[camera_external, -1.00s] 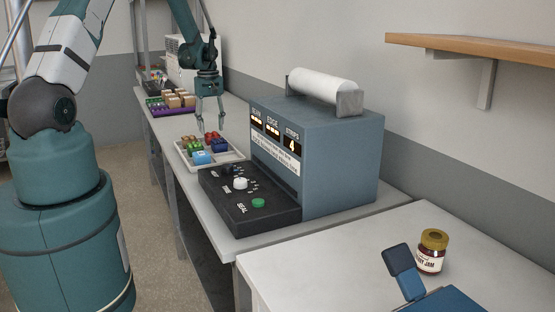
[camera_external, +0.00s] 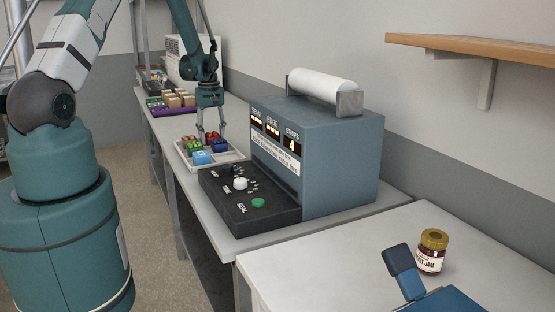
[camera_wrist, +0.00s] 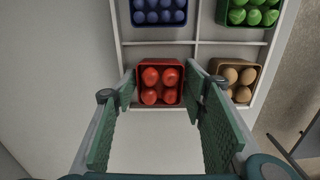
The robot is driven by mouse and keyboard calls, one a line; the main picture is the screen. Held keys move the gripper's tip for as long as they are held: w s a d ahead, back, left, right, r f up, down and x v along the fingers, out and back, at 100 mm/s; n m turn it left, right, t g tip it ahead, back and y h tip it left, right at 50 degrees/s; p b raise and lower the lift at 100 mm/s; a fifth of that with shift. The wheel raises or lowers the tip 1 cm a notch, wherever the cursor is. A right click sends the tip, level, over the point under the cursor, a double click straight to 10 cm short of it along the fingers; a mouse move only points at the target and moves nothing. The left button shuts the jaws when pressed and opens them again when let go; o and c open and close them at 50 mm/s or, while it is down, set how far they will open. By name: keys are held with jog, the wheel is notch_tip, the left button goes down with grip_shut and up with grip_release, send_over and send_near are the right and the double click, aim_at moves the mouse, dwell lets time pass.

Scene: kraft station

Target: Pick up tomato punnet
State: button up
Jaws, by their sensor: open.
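The tomato punnet (camera_wrist: 160,102) is a red box of several red tomatoes. In the wrist view it sits in a compartment of the white divided tray (camera_wrist: 152,152), between the two green-padded fingers of my gripper (camera_wrist: 162,98). The fingers are spread, with a gap showing on each side of the punnet. In the external view my gripper (camera_external: 211,136) is low over the tray (camera_external: 228,158), fingers pointing down. The red punnet (camera_external: 211,136) there is partly hidden behind the fingers.
In the wrist view, a blue punnet (camera_wrist: 158,12), a green punnet (camera_wrist: 250,14) and a brown egg punnet (camera_wrist: 236,80) occupy neighbouring compartments. The blue-grey machine (camera_external: 335,160) stands close right of the tray, with its black control panel (camera_external: 250,205) in front.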

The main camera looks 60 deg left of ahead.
aim_at(212, 133)
jog(key=c, duration=0.7)
jog(key=shift+r, duration=0.1)
jog(key=shift+r+b, duration=0.6)
jog(key=shift+r, duration=4.35)
